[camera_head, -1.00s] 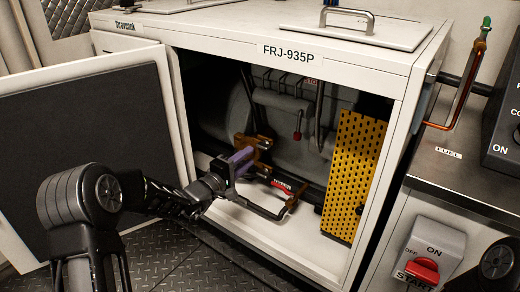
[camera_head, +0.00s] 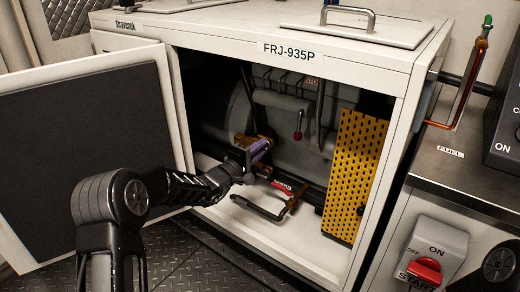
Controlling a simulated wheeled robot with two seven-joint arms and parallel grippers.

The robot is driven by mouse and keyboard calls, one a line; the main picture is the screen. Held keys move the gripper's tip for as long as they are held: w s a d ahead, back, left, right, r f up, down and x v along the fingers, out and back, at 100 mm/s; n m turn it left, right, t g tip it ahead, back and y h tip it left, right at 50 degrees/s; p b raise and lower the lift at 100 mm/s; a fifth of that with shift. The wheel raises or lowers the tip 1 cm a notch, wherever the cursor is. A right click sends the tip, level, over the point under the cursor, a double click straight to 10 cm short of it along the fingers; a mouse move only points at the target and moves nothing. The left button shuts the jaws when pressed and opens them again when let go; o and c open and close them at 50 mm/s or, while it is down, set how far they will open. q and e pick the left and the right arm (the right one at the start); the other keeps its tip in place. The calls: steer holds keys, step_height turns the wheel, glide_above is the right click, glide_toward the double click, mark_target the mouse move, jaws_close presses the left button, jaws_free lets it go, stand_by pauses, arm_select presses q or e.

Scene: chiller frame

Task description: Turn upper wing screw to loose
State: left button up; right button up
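The open white cabinet labelled FRJ-935P (camera_head: 372,72) holds a large grey cylinder (camera_head: 285,148) in its dark interior. A copper-brown fitting (camera_head: 243,140) sits at the cylinder's lower left, and I take it for the upper wing screw area. My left gripper (camera_head: 258,152), with purple on its fingers, is right at this fitting and covers part of it. I cannot tell whether it touches the fitting or how far its fingers are apart. A second copper-brown piece (camera_head: 292,203) with a bent grey bar (camera_head: 258,210) lies lower, near the cabinet floor. My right gripper is not in view.
A yellow perforated panel (camera_head: 356,175) stands at the opening's right. The open cabinet door (camera_head: 85,140) is on the left, close to my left arm. A red START switch (camera_head: 425,270) is at lower right.

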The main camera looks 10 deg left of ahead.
arm_select(q)
jaws_close()
steer(key=shift+f+n, duration=0.1)
steer(key=shift+n, duration=0.3)
steer(key=n+p, duration=0.2)
steer(key=n, duration=1.5)
stand_by(0.4)
stand_by(0.4)
steer(key=shift+o, duration=1.7)
jaws_free()
